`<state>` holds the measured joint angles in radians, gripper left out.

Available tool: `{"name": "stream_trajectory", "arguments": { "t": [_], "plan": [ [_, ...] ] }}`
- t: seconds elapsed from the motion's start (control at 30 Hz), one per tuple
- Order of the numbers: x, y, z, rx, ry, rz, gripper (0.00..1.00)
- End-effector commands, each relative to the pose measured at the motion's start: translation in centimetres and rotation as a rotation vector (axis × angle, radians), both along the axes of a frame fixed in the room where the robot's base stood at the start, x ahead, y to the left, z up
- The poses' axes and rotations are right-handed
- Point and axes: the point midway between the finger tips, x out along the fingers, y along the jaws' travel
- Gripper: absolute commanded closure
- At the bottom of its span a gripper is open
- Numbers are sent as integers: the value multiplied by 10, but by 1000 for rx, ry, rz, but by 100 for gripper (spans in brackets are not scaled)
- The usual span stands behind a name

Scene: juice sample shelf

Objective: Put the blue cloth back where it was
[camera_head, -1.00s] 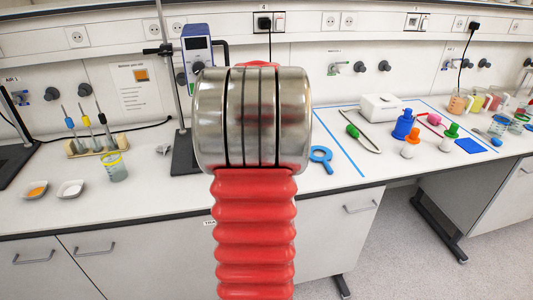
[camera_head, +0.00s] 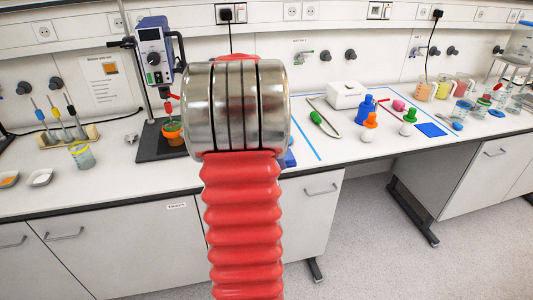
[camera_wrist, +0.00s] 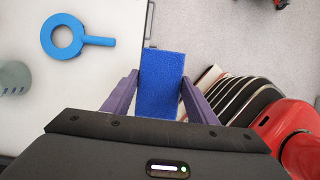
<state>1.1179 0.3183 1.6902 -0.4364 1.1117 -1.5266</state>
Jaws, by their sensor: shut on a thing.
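In the wrist view my gripper (camera_wrist: 160,84) has its purple fingers on both sides of the blue cloth (camera_wrist: 161,70). The cloth is a blue, rough-textured rectangle. It appears just off the bench edge, with grey floor behind it.
Two blue lines (camera_head: 305,128) cross the bench. Between them are a white box (camera_head: 347,94), a blue bottle (camera_head: 365,106) and small capped bottles (camera_head: 369,128). A stirrer stand (camera_head: 152,57) with an orange cup (camera_head: 172,133) is left.

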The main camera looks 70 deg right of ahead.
Motion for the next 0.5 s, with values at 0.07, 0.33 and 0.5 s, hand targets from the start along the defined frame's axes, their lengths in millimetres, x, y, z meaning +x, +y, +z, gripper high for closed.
{"name": "stream_trajectory", "arguments": {
  "t": [0.07, 0.33, 0.5],
  "plan": [
    [5, 3, -1, 1, 1, -58, 69],
    [38, 22, -5, 1, 1, -344, 69],
    [78, 44, -10, 2, 2, -540, 69]
  ]
}}
